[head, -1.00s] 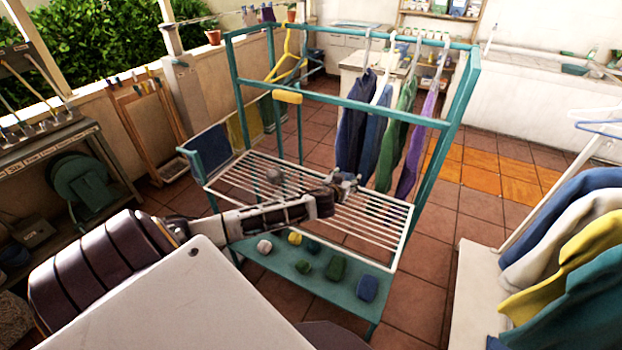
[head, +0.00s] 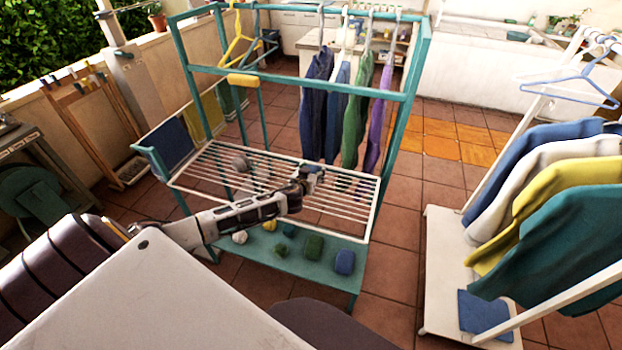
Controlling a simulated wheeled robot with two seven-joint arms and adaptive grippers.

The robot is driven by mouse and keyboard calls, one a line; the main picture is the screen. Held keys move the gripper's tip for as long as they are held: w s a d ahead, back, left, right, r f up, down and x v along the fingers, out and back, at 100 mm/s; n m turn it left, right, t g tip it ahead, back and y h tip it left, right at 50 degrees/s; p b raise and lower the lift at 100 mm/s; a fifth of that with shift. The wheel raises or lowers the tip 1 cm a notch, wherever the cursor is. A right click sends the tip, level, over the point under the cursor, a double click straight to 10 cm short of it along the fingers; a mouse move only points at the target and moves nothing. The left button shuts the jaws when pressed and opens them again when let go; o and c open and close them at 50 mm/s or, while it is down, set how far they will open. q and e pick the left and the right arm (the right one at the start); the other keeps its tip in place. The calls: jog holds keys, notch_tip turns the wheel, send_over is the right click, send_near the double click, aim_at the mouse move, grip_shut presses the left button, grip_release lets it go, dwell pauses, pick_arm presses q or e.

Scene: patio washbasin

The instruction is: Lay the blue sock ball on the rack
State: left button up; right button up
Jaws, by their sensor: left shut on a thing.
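A blue sock ball (head: 345,262) lies at the right end of the teal lower shelf (head: 318,277). The white wire rack (head: 215,171) is above that shelf inside a teal frame. My left gripper (head: 314,176) reaches over the middle of the rack. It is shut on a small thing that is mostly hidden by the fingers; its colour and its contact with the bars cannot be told. A grey ball (head: 240,163) rests on the rack to the left. My right gripper is not in view.
White (head: 240,237), yellow, teal and green (head: 313,246) sock balls share the lower shelf. Garments (head: 338,110) hang from the frame's top bar above the rack's back. A garment stand (head: 450,270) is at the right. The rack's right end looks clear.

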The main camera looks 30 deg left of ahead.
pick_arm(q)
jog(key=shift+f, duration=0.1)
jog(key=shift+f, duration=1.85)
jog(key=shift+f+b, duration=0.2)
jog(key=shift+b, duration=0.1)
jog(key=o, duration=1)
jog(key=shift+r, duration=0.25)
jog(key=v, duration=1.2)
jog(key=shift+s+d, duration=0.1)
